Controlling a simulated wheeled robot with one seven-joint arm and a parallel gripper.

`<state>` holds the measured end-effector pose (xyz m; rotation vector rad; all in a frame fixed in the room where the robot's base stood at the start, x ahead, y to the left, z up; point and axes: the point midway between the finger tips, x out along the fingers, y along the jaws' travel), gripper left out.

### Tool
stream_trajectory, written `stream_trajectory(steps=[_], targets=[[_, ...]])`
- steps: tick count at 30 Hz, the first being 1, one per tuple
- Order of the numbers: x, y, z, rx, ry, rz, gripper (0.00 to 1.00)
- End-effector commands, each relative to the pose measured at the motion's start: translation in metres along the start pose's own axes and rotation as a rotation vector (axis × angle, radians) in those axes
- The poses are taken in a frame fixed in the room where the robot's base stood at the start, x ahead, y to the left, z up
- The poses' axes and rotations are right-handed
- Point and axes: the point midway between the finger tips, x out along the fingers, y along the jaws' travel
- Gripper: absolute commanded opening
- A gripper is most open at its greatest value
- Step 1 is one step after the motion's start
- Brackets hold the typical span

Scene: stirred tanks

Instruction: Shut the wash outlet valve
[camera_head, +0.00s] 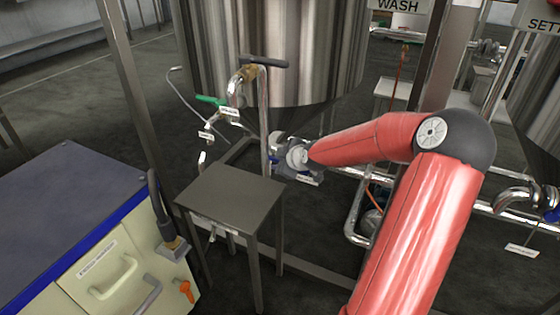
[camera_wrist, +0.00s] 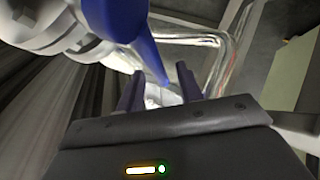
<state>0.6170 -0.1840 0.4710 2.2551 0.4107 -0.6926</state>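In the wrist view, a blue valve lever (camera_wrist: 122,28) reaches down from the top and narrows to a tip near the gap between my fingers. Its grey valve body and pipe fittings (camera_wrist: 58,28) are at the upper left. My gripper (camera_wrist: 160,86) is open, with its two dark fingers apart. I cannot tell whether the lever's tip is between the fingers or just beyond them. In the head view, the steel tank (camera_head: 270,55) stands beside the WASH sign (camera_head: 397,5). My red arm reaches in below it; the fingers and blue lever are not clear there.
A green-handled valve (camera_head: 210,100) is on the tank's left-hand piping. A small metal table (camera_head: 230,190) stands in front of the tank. A blue-topped cabinet (camera_head: 70,205) is at the left. Bent steel pipe (camera_head: 355,215) runs low under my arm; bright pipe (camera_wrist: 215,60) also crosses the wrist view.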

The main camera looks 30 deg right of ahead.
Motion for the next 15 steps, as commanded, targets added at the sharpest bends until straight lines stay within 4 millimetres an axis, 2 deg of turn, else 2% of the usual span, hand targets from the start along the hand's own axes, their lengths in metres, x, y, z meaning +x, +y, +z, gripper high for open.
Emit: stream_trajectory(steps=[1,9,15], targets=[[-0.0001,-0.0001,0.0000,0.000,0.000,0.000,0.36],[-0.0002,-0.0003,0.0000,0.000,0.000,-0.001,0.01],[-0.0002,-0.0004,0.0000,0.000,0.000,-0.001,0.00]])
